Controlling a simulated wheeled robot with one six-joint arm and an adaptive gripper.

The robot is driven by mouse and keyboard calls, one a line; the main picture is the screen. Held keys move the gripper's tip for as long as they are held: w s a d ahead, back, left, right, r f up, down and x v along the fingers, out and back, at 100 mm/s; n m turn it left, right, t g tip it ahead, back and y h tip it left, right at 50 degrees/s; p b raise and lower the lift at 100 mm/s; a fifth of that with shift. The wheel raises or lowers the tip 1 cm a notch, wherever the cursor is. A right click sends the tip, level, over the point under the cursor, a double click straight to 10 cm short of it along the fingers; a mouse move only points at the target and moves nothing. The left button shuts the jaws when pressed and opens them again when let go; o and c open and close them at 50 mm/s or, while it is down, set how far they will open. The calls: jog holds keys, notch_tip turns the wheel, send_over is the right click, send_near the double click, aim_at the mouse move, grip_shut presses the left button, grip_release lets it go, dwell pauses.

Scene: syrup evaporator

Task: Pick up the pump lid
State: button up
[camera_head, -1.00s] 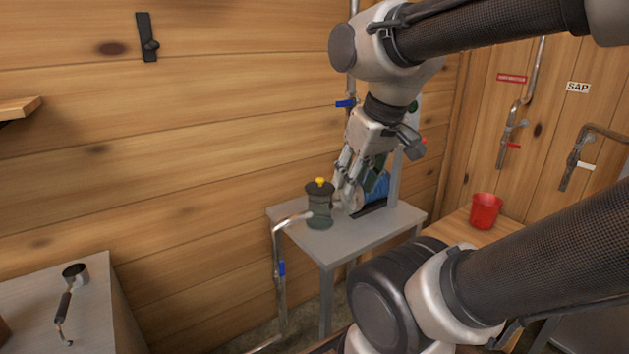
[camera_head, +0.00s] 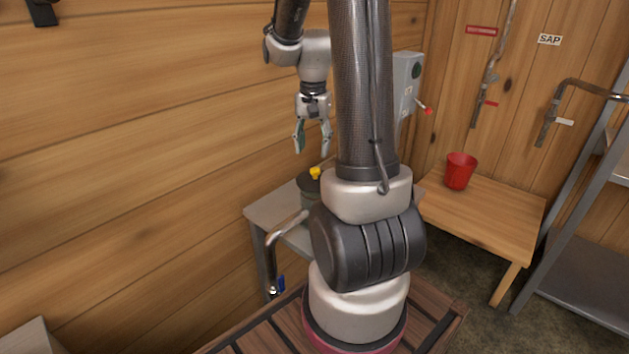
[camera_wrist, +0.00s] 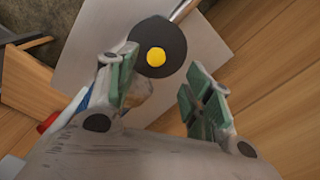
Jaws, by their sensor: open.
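The pump lid (camera_head: 309,182) is a dark round disc with a yellow knob (camera_head: 315,173). It sits on the pump body on the small grey table (camera_head: 262,215), partly hidden by my arm in the head view. In the wrist view the lid (camera_wrist: 173,37) is seen from above with its yellow knob (camera_wrist: 156,57) near its middle. My gripper (camera_head: 312,150) is open and empty, pointing down above the lid and apart from it. In the wrist view its two fingers (camera_wrist: 160,95) are spread, and the knob lies beyond the fingertips, between them across the picture.
A grey box with a red-tipped switch (camera_head: 408,85) is on the wall behind. A red bucket (camera_head: 460,171) stands on a wooden bench (camera_head: 500,215) at the right. The plank wall is close at the left.

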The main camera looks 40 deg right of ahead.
aim_at(315, 169)
jog(key=shift+m, duration=0.3)
jog(key=f, duration=0.6)
jog(key=d+f, duration=0.1)
jog(key=f, duration=0.2)
jog(key=shift+a, duration=0.1)
grip_shut()
